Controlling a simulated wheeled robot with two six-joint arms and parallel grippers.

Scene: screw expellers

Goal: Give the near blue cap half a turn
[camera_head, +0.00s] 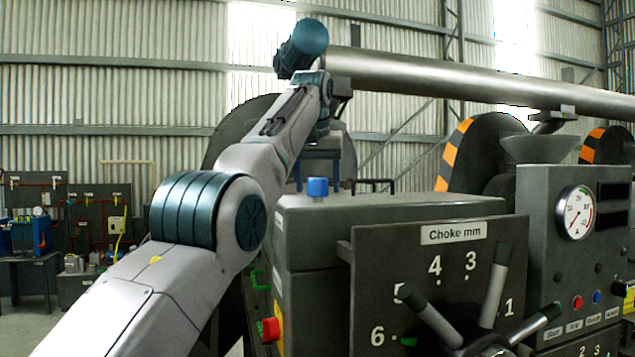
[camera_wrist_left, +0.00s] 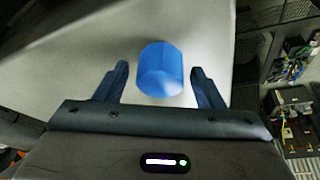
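A blue cap (camera_head: 318,188) stands upright on the top of the grey machine housing (camera_head: 390,207), near its back left corner. In the left wrist view the same blue cap (camera_wrist_left: 160,72) shows as a faceted blue piece on a pale surface. My left gripper (camera_wrist_left: 160,68) is open, with one finger on each side of the cap in that view and visible gaps to both. In the head view my left arm reaches up and over, and its gripper end (camera_head: 340,100) is above the cap, clear of it. I see no second blue cap. My right gripper is not in view.
A plate marked "Choke mm" (camera_head: 452,233) with a spoked handle stands at the front. A gauge panel (camera_head: 575,212) is at the right. A long metal pipe (camera_head: 470,83) runs behind, above the housing. A bench with equipment (camera_head: 40,260) stands far left.

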